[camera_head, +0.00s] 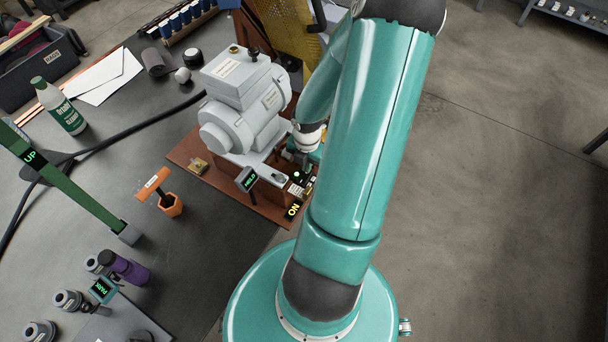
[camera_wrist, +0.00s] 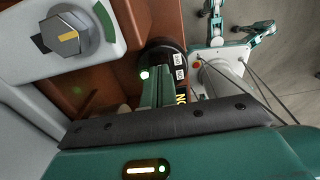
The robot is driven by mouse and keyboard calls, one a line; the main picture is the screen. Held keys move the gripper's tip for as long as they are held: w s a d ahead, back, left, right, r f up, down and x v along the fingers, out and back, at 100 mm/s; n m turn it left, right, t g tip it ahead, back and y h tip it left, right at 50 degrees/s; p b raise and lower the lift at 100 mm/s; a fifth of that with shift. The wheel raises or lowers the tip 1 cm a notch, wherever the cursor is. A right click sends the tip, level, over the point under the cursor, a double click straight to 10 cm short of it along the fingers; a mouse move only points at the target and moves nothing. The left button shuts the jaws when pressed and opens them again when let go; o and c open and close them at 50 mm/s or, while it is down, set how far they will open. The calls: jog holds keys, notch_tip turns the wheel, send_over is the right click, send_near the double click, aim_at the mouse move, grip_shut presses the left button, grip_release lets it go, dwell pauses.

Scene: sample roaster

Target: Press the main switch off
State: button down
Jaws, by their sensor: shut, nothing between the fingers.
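The grey roaster (camera_head: 243,110) stands on a red-brown base (camera_head: 262,208) in the head view. At its near right corner is a small switch area (camera_head: 297,190) with a lit light and a black sign reading ON in yellow (camera_head: 293,210). My gripper (camera_wrist: 157,76) is shut and empty, its green fingers reaching toward a round black switch housing (camera_wrist: 160,49) in the wrist view. Two small labels (camera_wrist: 180,66) are on its right. A green-white light (camera_wrist: 144,74) glows beside the fingertips. The fingers cover part of the housing; contact cannot be told.
A grey knob with a yellow mark (camera_wrist: 67,33) is on a panel left of the fingers. A small HOLD display (camera_head: 247,180) stands at the base. An orange tool (camera_head: 165,195), a green UP bar (camera_head: 75,192) and a purple cylinder (camera_head: 125,267) are on the dark table.

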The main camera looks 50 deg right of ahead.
notch_tip(320, 180, up, 7)
dwell(0.8)
jog(key=shift+s, duration=0.1)
dwell(0.5)
